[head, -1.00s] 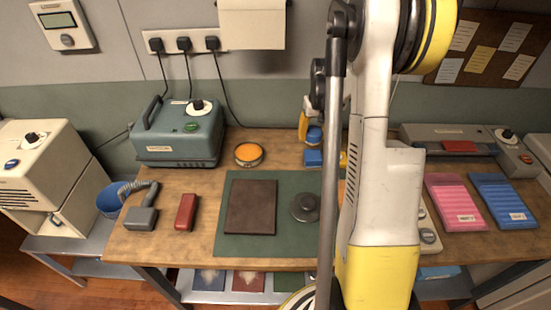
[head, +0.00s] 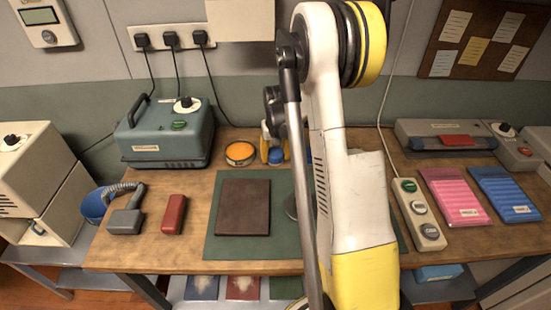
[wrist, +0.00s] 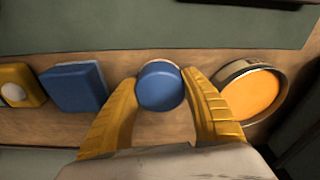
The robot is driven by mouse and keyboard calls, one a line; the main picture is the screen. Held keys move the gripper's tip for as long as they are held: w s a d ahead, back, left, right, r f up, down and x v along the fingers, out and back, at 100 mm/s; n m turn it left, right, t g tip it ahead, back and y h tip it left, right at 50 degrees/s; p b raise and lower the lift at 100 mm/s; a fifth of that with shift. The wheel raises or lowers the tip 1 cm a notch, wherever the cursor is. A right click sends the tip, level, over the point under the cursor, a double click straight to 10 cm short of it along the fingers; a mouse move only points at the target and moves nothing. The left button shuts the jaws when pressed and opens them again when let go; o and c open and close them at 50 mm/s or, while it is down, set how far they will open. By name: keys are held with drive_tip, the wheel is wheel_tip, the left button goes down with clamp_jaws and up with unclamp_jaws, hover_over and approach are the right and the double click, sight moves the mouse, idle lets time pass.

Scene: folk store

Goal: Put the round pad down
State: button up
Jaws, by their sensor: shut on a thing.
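The round pad is a small blue disc-topped piece (wrist: 160,86) between the yellow fingers of my gripper (wrist: 160,92) in the wrist view. My gripper is shut on it, with a finger on each side. In the head view my gripper (head: 272,146) is at the back of the wooden table, just right of a round tin with an orange top (head: 240,153); the blue pad (head: 276,155) shows low between the fingers. The pad is over bare wood; I cannot tell whether it touches the table.
In the wrist view the tin (wrist: 253,93) is close on the right and a blue block (wrist: 74,87) on the left. A green mat (head: 222,248) with a brown slab (head: 243,207) lies in front. A teal machine (head: 165,135) stands back left. My arm hides the table's middle.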

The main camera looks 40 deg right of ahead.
sight(276, 155)
drive_tip(key=o, duration=1.3)
drive_tip(key=shift+f, duration=0.1)
wheel_tip(276, 155, up, 12)
drive_tip(key=s+p, duration=0.1)
drive_tip(key=p, duration=0.3)
drive_tip(key=s+a+r+n+t, duration=0.1)
drive_tip(key=s+a+r, duration=0.2)
drive_tip(key=a+r, duration=0.55)
drive_tip(key=shift+s+a+r+n+t+y, duration=0.1)
drive_tip(key=shift+s+a+r+n+t, duration=0.75)
drive_tip(key=shift+s+a, duration=2)
drive_tip(key=shift+s+a+r+n+t+y, duration=0.1)
drive_tip(key=shift+s+a+r+n+t, duration=0.65)
drive_tip(key=shift+s+a, duration=2.1)
drive_tip(key=shift+s+a+r+n+t+y, duration=0.1)
drive_tip(key=shift+s+a+r+n+t, duration=0.7)
drive_tip(key=shift+s+a, duration=2.05)
